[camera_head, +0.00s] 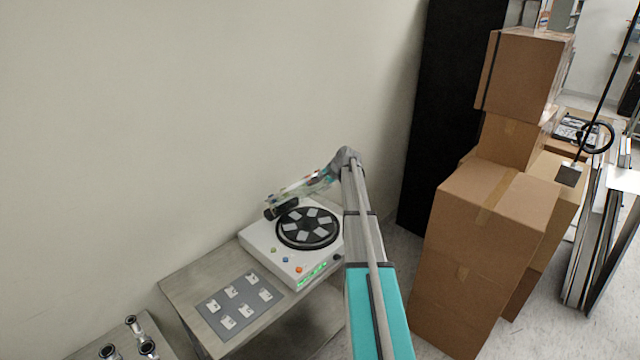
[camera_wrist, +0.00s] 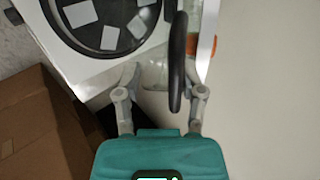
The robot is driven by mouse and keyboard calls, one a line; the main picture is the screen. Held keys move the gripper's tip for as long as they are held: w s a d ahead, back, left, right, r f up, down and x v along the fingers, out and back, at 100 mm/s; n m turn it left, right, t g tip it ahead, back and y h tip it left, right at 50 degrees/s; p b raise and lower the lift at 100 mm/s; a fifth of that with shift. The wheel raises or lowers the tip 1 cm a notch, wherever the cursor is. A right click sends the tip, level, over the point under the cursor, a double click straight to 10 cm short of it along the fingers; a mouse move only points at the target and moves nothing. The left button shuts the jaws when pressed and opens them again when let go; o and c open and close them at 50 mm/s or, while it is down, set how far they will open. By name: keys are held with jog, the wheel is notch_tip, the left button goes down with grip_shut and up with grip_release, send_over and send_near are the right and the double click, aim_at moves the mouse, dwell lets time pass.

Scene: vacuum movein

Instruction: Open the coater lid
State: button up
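The coater (camera_head: 287,262) is a white box on a low table, with colored buttons and a green-lit display on its front. Its black round plate (camera_head: 308,228) carries several pale squares and is uncovered; part of it shows in the wrist view (camera_wrist: 105,22). The clear lid (camera_head: 297,189) appears raised at the back of the coater, with a dark handle (camera_wrist: 178,62). My gripper (camera_wrist: 163,78) is open, with its fingers either side of the handle. The handle is nearer the right finger; contact is unclear. In the head view my gripper is small and overlaps the lid.
A grey pad (camera_head: 238,306) with several pale squares lies in front of the coater. Metal fittings (camera_head: 135,325) stand at the lower left. Stacked cardboard boxes (camera_head: 478,235) stand close to the right of my arm. A bare wall (camera_head: 190,110) is behind.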

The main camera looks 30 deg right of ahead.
dwell(0.3)
jog(key=shift+s, duration=0.2)
grip_shut()
jog(key=s+d+f+m+t+y+b, duration=0.1)
jog(key=s+d+f+m+t+b, duration=0.1)
jog(key=s+m+t+b, duration=0.4)
jog(key=s+d+f+m+t+y+b, duration=0.2)
jog(key=s+f+m+t+b, duration=0.3)
jog(key=m+b, duration=0.7)
jog(key=shift+s+t+b, duration=0.8)
jog(key=shift+s+b, duration=0.05)
jog(key=shift+b, duration=3.25)
